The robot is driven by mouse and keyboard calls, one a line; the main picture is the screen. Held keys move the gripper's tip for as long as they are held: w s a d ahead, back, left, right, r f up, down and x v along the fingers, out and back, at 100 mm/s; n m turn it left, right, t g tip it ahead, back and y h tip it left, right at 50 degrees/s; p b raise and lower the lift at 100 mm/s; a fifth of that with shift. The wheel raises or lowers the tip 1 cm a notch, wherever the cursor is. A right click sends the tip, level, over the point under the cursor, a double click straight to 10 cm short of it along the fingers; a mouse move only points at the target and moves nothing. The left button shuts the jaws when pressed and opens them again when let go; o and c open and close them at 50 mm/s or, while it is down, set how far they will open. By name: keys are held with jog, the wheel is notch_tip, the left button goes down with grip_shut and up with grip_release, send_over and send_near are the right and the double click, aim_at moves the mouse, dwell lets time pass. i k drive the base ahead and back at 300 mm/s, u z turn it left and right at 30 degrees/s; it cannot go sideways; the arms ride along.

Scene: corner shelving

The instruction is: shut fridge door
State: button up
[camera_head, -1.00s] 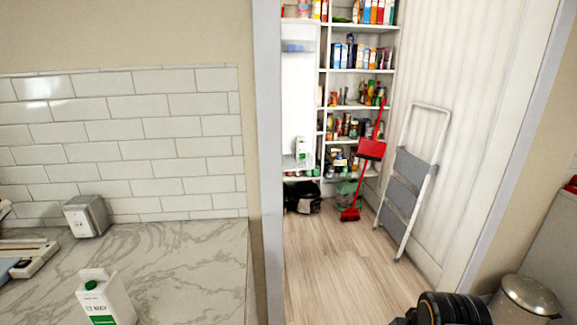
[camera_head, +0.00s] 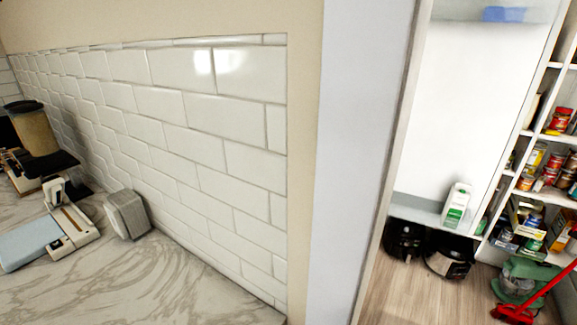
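A tall white panel (camera_head: 465,110) shows through the doorway at the right. It looks like the inner side of the open fridge door. Its lower shelf (camera_head: 425,214) holds a white and green carton (camera_head: 457,205), and a blue item (camera_head: 503,14) sits on its upper shelf. The door frame hides its left part, and the top is cut off by the picture edge. The fridge body is not visible. My gripper is not in view.
A wall end with a pale door frame (camera_head: 365,120) stands between the marble counter (camera_head: 150,275) and the doorway. Dark appliances (camera_head: 405,241) stand on the floor below the panel. Stocked shelves (camera_head: 530,130) and a red broom (camera_head: 520,312) are at right. Some wooden floor (camera_head: 385,297) is clear.

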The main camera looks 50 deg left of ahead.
aim_at(478, 82)
jog(key=i, duration=2.75)
jog(key=u, duration=3.45)
jog(key=i, duration=0.5)
jog(key=u, duration=0.05)
jog(key=k, duration=0.65)
jog(key=z, duration=0.35)
